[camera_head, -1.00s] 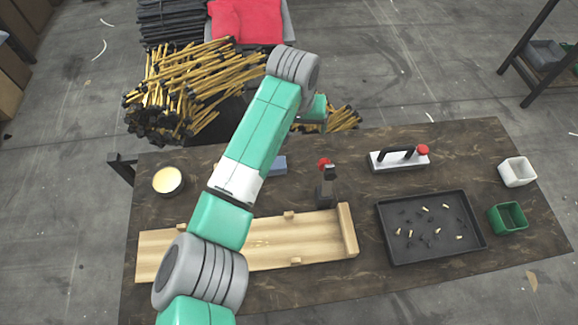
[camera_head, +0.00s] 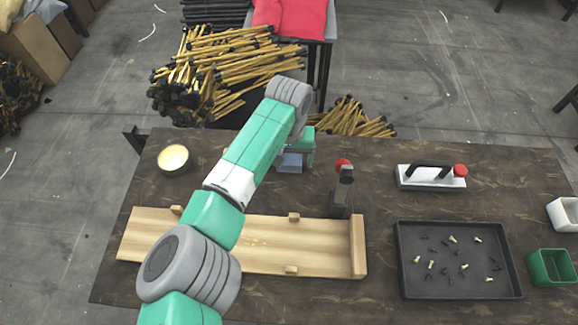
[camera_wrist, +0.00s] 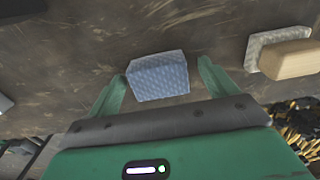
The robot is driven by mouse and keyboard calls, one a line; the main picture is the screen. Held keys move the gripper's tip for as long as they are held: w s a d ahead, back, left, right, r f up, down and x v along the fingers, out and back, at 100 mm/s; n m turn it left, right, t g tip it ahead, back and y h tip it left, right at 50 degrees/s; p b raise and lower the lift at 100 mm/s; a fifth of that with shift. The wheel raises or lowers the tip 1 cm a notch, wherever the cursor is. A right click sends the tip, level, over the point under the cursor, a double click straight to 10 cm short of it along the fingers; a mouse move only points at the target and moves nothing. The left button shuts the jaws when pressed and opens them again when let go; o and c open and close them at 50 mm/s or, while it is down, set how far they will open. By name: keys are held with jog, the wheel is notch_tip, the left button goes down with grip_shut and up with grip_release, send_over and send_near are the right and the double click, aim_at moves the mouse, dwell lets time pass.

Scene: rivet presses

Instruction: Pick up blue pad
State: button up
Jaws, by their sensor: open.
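The blue pad (camera_wrist: 158,76) is a small, light blue textured block lying on the dark brown table. In the wrist view it sits between the fingertips of my gripper (camera_wrist: 161,78); I cannot tell whether either finger touches it. My gripper is open, with one green finger on each side of the pad. In the head view the blue pad (camera_head: 290,162) shows just below the green end of my arm, partly hidden by it.
A wooden tray (camera_head: 290,232) lies in front, with a red-topped hand tool (camera_head: 342,185) beside it. A round tin (camera_head: 173,158) stands left. A black tray of rivets (camera_head: 405,270) and a black-handled block (camera_head: 430,178) are right. A wooden-backed grey pad (camera_wrist: 275,42) lies nearby.

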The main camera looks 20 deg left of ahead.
jog(key=shift+w+f, duration=0.1)
jog(key=shift+f, duration=0.05)
jog(key=c, duration=1.1)
jog(key=shift+o, duration=0.2)
